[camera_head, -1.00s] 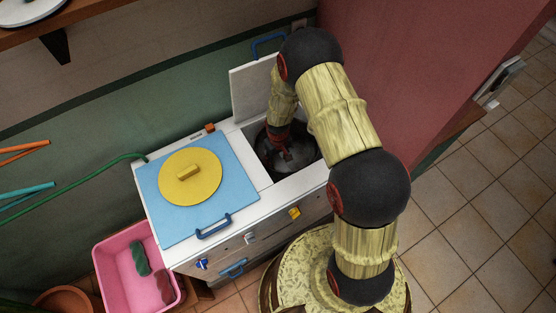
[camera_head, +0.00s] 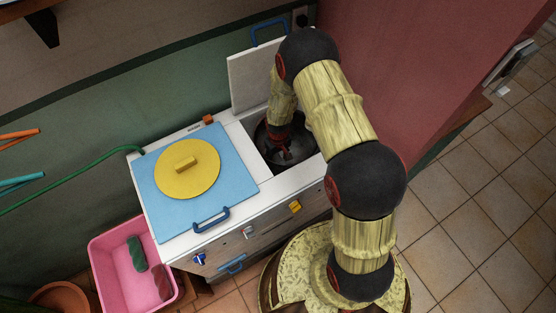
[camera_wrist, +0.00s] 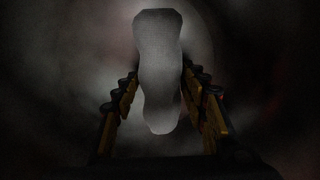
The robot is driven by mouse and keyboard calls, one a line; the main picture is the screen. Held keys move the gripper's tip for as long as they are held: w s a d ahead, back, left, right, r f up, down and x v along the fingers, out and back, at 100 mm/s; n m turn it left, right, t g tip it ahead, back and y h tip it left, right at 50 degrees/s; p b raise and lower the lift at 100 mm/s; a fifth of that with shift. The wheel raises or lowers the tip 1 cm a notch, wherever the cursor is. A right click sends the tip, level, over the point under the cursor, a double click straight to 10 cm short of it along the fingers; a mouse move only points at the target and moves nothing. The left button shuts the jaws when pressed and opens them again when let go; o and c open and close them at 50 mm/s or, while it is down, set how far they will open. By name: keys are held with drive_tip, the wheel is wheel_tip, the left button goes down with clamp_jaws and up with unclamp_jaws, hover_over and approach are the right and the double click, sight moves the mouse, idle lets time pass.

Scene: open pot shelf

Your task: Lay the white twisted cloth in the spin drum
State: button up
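The spin drum (camera_head: 270,157) is the dark round opening at the right of the white machine, below a raised lid. My gripper (camera_head: 284,151) reaches down into it. In the wrist view the white twisted cloth (camera_wrist: 160,75) stretches lengthwise between the two fingers of my gripper (camera_wrist: 160,70). The fingertips close in on both sides of the cloth and appear to press its edges. The drum interior is dark there. I cannot tell whether the cloth touches the drum floor. In the head view the cloth is not clearly made out.
The raised white lid (camera_head: 250,80) stands behind the drum. A blue cover with a yellow round lid (camera_head: 187,168) lies on the machine's left side. A pink tub (camera_head: 120,262) with a green and a red cloth stands at lower left. A red wall (camera_head: 420,60) is at right.

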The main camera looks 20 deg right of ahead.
drive_tip(key=o, duration=0.4)
wheel_tip(320, 180, up, 12)
idle(0.7)
